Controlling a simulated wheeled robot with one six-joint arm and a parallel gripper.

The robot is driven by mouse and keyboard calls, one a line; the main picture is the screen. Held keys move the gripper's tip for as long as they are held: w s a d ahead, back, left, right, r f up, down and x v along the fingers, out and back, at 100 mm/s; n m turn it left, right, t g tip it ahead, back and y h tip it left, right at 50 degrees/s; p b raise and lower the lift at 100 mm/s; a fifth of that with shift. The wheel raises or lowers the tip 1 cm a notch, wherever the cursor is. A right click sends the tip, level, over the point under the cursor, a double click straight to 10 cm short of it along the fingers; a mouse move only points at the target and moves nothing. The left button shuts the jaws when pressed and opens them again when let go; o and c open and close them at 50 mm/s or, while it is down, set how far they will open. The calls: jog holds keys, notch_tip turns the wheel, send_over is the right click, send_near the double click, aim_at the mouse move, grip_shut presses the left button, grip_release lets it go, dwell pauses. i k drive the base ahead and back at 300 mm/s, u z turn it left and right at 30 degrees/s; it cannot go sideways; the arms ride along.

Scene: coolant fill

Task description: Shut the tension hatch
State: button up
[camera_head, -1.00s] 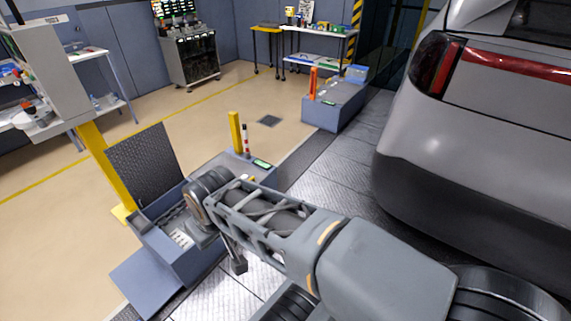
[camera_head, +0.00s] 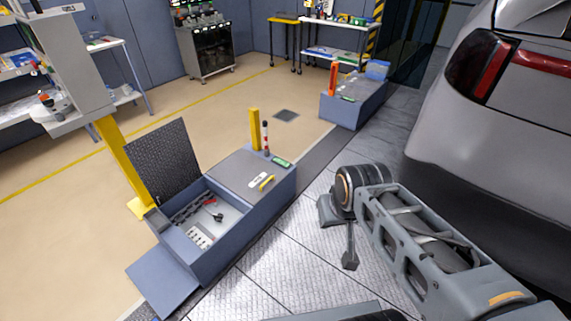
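A blue-grey floor box (camera_head: 245,235) stands left of centre with its compartment open. A dark tread-plate lid (camera_head: 163,162) stands up, tilted back, at the compartment's far left edge. A flat blue-grey panel (camera_head: 163,281) sticks out low from the box's near left end. No label shows which panel is the tension hatch. Inside the compartment lie a red-and-black item (camera_head: 212,209) and a slotted pale block (camera_head: 201,236). My gripper (camera_head: 350,262) hangs over the metal floor right of the box, apart from it. Its fingers are too small and dark to read.
A grey car (camera_head: 480,140) fills the right. A grey cabinet on a yellow column (camera_head: 120,160) stands close left of the lid.

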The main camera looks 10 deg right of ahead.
aim_at(164, 159)
jog(key=k, duration=1.65)
jog(key=u, duration=1.75)
jog(key=i, duration=6.45)
jog(key=z, duration=1.15)
